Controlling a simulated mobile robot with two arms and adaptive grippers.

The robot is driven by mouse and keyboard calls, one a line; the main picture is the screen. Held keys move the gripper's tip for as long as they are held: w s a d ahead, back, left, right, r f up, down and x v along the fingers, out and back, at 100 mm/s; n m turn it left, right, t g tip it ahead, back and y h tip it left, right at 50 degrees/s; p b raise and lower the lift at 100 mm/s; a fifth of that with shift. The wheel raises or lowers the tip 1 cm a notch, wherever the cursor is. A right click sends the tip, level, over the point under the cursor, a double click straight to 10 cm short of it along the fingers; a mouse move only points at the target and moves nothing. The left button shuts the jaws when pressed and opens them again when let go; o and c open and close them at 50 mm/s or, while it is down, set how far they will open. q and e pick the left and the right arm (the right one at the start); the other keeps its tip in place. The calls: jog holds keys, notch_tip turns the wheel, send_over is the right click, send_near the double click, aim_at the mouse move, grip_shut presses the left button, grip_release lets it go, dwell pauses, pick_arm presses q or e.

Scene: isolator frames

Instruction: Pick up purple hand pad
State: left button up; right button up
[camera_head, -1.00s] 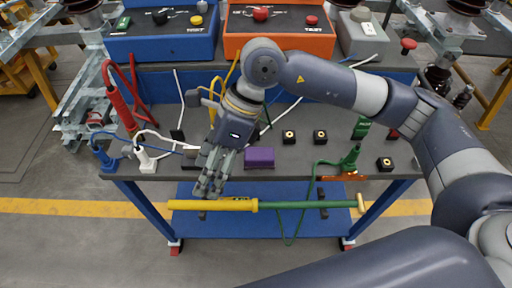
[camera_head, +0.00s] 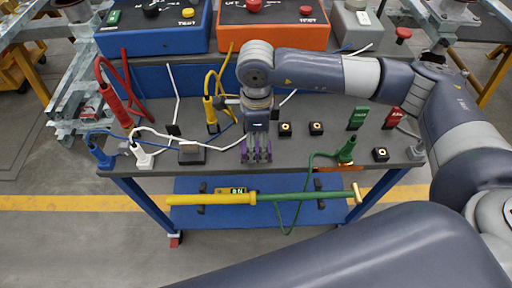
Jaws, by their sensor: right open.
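The purple hand pad (camera_head: 257,146) lies on the dark grey top of the cart near its front edge, and only slivers of purple show between my fingers. My right gripper (camera_head: 257,159) points down over the pad, with its fingers open and in front of it. The fingers hide most of the pad, and I cannot tell whether they touch it. My left gripper is not in view.
A grey block (camera_head: 191,153) and white plug (camera_head: 142,157) stand to the left. Small black blocks (camera_head: 316,128) and a green plug (camera_head: 346,152) are to the right. Blue (camera_head: 155,38) and orange (camera_head: 273,36) test boxes stand behind. A yellow-green pole (camera_head: 290,196) lies below.

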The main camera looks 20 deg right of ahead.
jog(key=shift+f, duration=1.35)
jog(key=c, duration=1.1)
jog(key=shift+c, duration=0.2)
jog(key=shift+r+p, duration=0.3)
jog(key=shift+r, duration=0.15)
jog(key=r, duration=0.2)
jog(key=r+p, duration=0.1)
jog(key=shift+a, duration=0.25)
jog(key=s+a+r+b, duration=0.1)
jog(key=s+a+b, duration=0.2)
jog(key=a, duration=1.1)
jog(key=shift+s+a, duration=0.35)
jog(key=shift+s, duration=0.8)
jog(key=shift+r, duration=0.1)
